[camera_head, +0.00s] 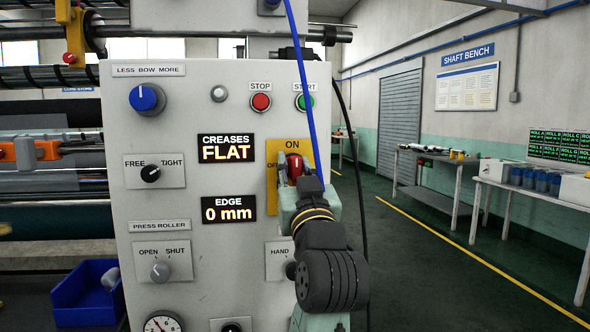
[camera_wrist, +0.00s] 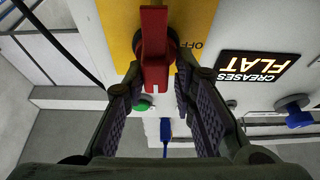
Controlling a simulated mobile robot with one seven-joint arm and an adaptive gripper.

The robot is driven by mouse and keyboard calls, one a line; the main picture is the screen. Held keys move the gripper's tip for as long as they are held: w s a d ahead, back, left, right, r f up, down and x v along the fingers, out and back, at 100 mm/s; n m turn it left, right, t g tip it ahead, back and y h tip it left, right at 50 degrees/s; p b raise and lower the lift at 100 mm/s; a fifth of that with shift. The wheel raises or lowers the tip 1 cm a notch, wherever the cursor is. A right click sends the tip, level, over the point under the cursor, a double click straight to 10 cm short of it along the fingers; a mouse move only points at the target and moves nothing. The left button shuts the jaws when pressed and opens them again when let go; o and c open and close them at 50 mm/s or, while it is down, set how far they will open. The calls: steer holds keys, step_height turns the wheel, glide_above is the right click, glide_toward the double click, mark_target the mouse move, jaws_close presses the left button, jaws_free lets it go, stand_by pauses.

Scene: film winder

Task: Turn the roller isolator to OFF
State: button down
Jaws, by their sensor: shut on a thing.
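The roller isolator's red handle (camera_head: 293,167) sits on a yellow plate (camera_head: 273,180) on the grey panel, with ON above it and OFF to its left, partly covered. The handle looks upright, in line with ON. In the wrist view, which is upside down, the red handle (camera_wrist: 154,45) runs lengthwise over the yellow plate (camera_wrist: 200,25). My gripper (camera_head: 294,185) is at the handle from the front and below. In the wrist view its fingertips (camera_wrist: 160,84) flank the handle's near end, shut on it. My gripper and wrist hide the plate's lower right part in the head view.
A red STOP button (camera_head: 261,102) and green START button (camera_head: 306,102) sit above the isolator. Displays reading FLAT (camera_head: 226,149) and 0 mm (camera_head: 228,208) are to its left. A HAND selector plate (camera_head: 279,262) is below. A blue cable (camera_head: 300,70) and a black cable hang close by.

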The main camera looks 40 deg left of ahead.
steer(key=shift+w+d, duration=0.3)
steer(key=n+g, duration=0.1)
steer(key=n, duration=0.2)
steer(key=n+g+y, duration=0.1)
steer(key=n, duration=0.1)
steer(key=shift+d+r+n, duration=0.1)
steer(key=shift+n, duration=0.3)
steer(key=n+g, duration=0.1)
steer(key=n, duration=0.2)
steer(key=n+g+y, duration=0.1)
steer(key=n+g, duration=0.1)
steer(key=n, duration=0.1)
steer(key=shift+w+r, duration=0.1)
steer(key=shift+r, duration=0.05)
steer(key=n+g, duration=0.1)
steer(key=n, duration=0.1)
steer(key=n+g+p, duration=0.1)
steer(key=n, duration=0.2)
steer(key=shift+r+h, duration=0.15)
steer(key=shift+h, duration=0.25)
steer(key=n+g+h+p, duration=0.1)
steer(key=n, duration=0.3)
steer(key=shift+n, duration=0.4)
steer(key=shift+n+g, duration=0.3)
steer(key=shift+g, duration=0.1)
steer(key=c, duration=1.7)
jaws_free()
steer(key=shift+s+a, duration=0.2)
steer(key=shift+o, duration=1.1)
steer(key=shift+f, duration=0.3)
